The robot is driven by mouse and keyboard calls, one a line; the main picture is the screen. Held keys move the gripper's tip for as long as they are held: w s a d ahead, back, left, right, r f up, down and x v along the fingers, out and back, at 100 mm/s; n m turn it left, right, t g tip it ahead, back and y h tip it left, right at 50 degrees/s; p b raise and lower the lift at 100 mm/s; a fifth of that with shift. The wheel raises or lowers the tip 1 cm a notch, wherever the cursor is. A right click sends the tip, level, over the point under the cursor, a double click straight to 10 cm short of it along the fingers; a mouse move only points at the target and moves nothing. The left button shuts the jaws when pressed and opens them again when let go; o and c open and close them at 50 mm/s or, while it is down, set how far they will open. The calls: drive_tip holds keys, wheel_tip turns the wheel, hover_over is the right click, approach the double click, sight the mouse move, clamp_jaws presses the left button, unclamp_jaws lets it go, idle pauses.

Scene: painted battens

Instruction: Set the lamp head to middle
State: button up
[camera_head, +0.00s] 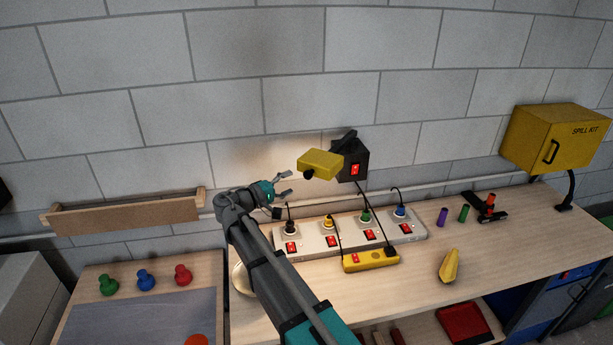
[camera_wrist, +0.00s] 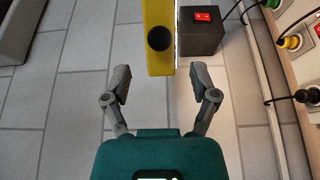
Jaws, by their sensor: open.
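The lamp has a yellow, box-shaped head (camera_head: 320,164) with a dark knob (camera_head: 308,174) at its near end. A dark arm joins it to a black wall box (camera_head: 352,160) with a red switch (camera_head: 354,170). A light patch shows on the wall left of the head. My gripper (camera_head: 287,187) is open and empty, just left of and a little below the head. In the wrist view the yellow head (camera_wrist: 157,62) with its round dark knob (camera_wrist: 159,38) lies just beyond and between my open fingers (camera_wrist: 159,80), apart from them.
Below stand a white power strip (camera_head: 325,241) with several plugs and red switches, and a yellow strip (camera_head: 370,261). Cables hang from the black box. Wall space above is clear.

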sight(307, 176)
drive_tip(key=x, duration=0.7)
drive_tip(key=shift+w+d, duration=0.1)
clamp_jaws()
drive_tip(key=shift+a, duration=0.45)
drive_tip(key=shift+d, duration=0.45)
